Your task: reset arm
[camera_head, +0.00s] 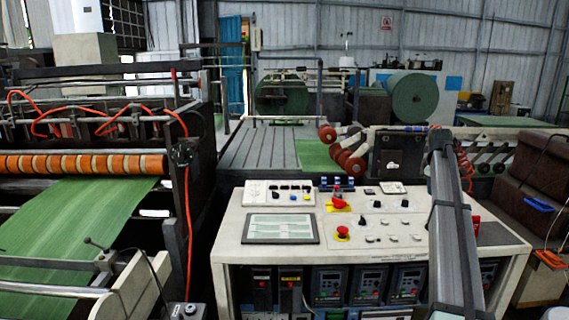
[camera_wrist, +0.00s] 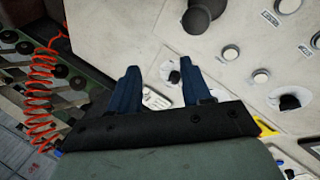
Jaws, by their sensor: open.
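My gripper (camera_wrist: 160,78) shows in the wrist view with two dark blue fingers spread apart. The gap between them holds no object; a pale panel with small controls shows behind it. The fingers appear above the console's control panel (camera_wrist: 225,75), and I cannot tell the exact height. In the head view my grey arm link rises on the right, in front of the console (camera_head: 232,225). I cannot make out the fingers in that view.
The console carries a red mushroom button (camera_head: 342,232), a screen (camera_head: 280,229) and several knobs. An orange coiled cable (camera_wrist: 42,100) hangs left of my gripper in the wrist view. A roller machine with green sheet (camera_head: 75,220) stands left. A brown block-like stack (camera_head: 535,180) stands right.

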